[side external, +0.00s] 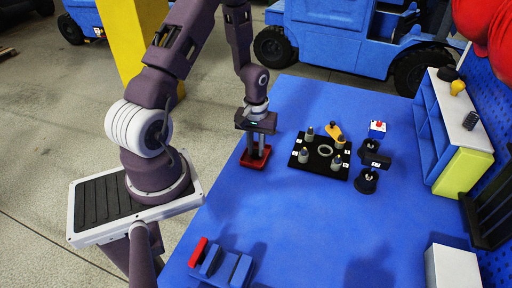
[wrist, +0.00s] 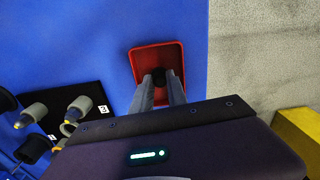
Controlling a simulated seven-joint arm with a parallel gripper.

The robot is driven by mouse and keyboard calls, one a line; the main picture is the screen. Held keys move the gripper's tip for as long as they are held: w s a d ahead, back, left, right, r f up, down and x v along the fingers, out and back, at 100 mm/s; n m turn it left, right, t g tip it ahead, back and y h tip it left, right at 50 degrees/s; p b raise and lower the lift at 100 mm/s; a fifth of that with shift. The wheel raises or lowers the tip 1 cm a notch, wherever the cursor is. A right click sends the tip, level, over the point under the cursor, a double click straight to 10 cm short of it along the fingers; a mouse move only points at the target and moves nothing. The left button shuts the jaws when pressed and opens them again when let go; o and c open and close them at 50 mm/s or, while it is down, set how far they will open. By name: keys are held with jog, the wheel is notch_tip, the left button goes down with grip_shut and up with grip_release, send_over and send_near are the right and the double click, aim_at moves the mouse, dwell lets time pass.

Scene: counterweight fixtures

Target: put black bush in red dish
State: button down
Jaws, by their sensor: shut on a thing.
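My gripper (side external: 256,151) is over the red dish (side external: 247,162) on the blue table, its fingers pointing down. The wrist view also shows the red dish (wrist: 146,57), with my gripper (wrist: 161,82) in front of its lower part. The black bush (wrist: 160,77) is between the two fingertips, and the fingers are shut on it. It is over the inside of the dish; I cannot tell if it touches the dish floor. In the side view the bush is hidden by the fingers.
A black board (side external: 311,170) with several grey pegs and a ring stands right of the dish. Dark round parts (side external: 367,180), a red-topped box (side external: 377,128) and a shelf unit (side external: 440,130) lie further right. The table's left edge is close to the dish.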

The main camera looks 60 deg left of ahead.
jog(key=shift+f, duration=0.1)
jog(key=c, duration=1.6)
grip_release()
notch_tip(320, 180, up, 12)
notch_tip(320, 180, up, 8)
jog(key=f+m+t+y, duration=0.1)
jog(key=m, duration=0.1)
send_over(256, 151)
jog(key=d, duration=0.5)
jog(key=s+d+r+m+t, duration=0.1)
jog(key=s+d+r+m, duration=0.1)
jog(key=s+d+r, duration=0.2)
jog(key=s+d+r+m+t, duration=0.2)
jog(key=s+d+r+m, duration=0.1)
jog(key=s+d+r, duration=0.1)
jog(key=s+d+r+m+t+h, duration=0.1)
jog(key=s+d+r+m, duration=0.2)
jog(key=s+d+r, duration=0.1)
jog(key=shift+s+d+r+t, duration=0.3)
jog(key=shift+s+d, duration=0.35)
jog(key=shift+s, duration=0.05)
